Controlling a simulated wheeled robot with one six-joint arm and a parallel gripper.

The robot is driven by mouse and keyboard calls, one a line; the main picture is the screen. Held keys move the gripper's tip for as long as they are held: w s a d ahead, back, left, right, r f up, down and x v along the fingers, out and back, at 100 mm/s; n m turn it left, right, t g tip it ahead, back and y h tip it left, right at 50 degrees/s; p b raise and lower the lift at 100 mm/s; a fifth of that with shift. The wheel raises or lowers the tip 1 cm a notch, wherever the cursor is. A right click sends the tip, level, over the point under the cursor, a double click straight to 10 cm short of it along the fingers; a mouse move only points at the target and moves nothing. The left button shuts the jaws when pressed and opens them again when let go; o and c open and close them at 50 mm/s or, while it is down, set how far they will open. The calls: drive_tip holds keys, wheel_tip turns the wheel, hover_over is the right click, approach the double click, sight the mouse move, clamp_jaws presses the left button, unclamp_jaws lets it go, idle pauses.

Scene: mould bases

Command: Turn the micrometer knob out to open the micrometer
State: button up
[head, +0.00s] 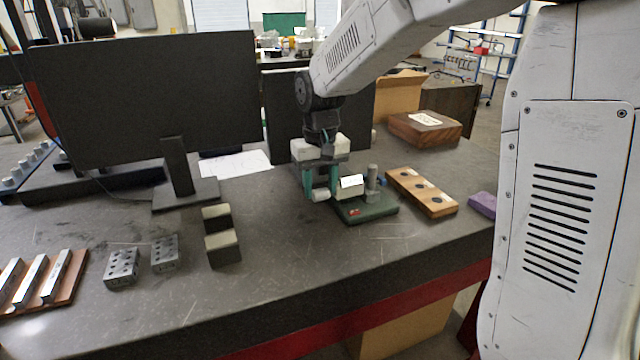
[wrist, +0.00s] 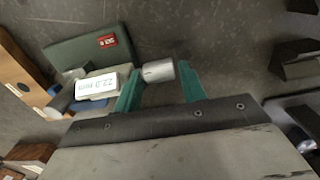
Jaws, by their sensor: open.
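The micrometer stands on a green base (head: 368,210) with a red label, near the middle of the bench; the base also shows in the wrist view (wrist: 88,50). Its white display (wrist: 96,88) carries blue characters that look like 22.0 mm. The pale cylindrical knob (wrist: 158,71) lies at the side of the micrometer, and in the head view it shows low between my fingers (head: 320,195). My gripper (head: 320,188) is open, pointing down, with one teal finger on each side of the knob. I cannot tell whether either finger touches it.
A wooden block with round inserts (head: 422,192) lies right of the micrometer, with a purple block (head: 483,204) beyond. A monitor (head: 150,100) stands at left. Dark blocks with pale tops (head: 222,248) and drilled grey blocks (head: 122,268) sit at front left. The front middle is clear.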

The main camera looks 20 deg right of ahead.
drive_tip(key=c, duration=0.7)
drive_tip(key=shift+w+g, duration=0.25)
drive_tip(key=shift+g, duration=0.55)
drive_tip(key=shift+w+g, duration=0.2)
drive_tip(key=shift+g, duration=0.6)
drive_tip(key=shift+w+f+g, duration=0.1)
drive_tip(key=shift+w+g, duration=0.05)
drive_tip(key=shift+g, duration=0.55)
drive_tip(key=shift+w+f+g, duration=0.1)
drive_tip(key=shift+w+g, duration=0.05)
drive_tip(key=shift+g, duration=0.55)
drive_tip(key=o, duration=0.7)
